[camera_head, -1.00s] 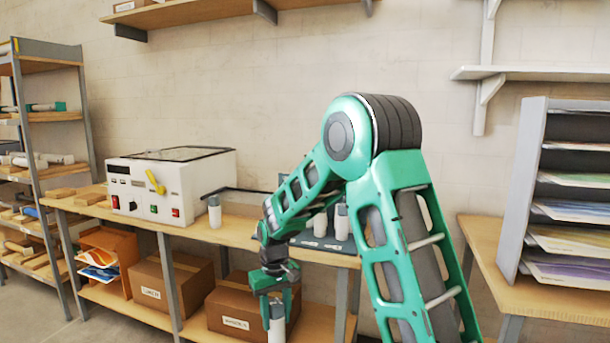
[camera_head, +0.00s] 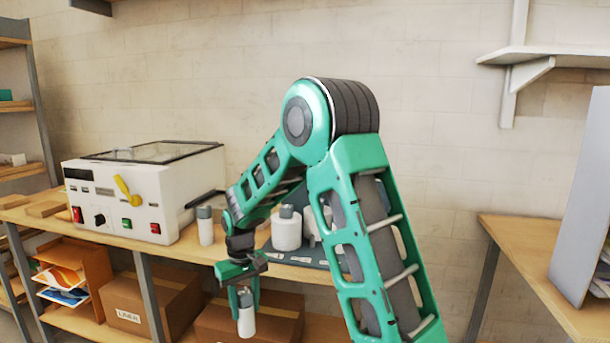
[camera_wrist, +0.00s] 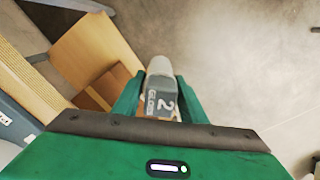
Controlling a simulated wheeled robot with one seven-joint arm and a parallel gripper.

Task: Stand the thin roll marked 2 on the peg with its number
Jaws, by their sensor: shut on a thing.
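My gripper (camera_head: 245,297) is shut on a thin white roll (camera_head: 246,322) with a grey end band. It holds the roll roughly upright in front of the bench, below the top's front edge. In the wrist view the same roll (camera_wrist: 160,98) shows a 2 and the word GLOSS between my gripper's fingers (camera_wrist: 158,100). A dark blue-grey board (camera_head: 302,256) with white labels lies on the bench behind my arm. A thicker white roll (camera_head: 287,232) stands on it, and more white shapes beside it are partly hidden by my arm. The numbered peg cannot be made out.
The white laminator (camera_head: 145,195) with a yellow handle stands on the bench at left. Another thin roll (camera_head: 205,228) stands beside it. Cardboard boxes (camera_head: 165,300) and an orange paper holder (camera_head: 95,262) fill the lower shelf. A second wooden table (camera_head: 535,255) is at right.

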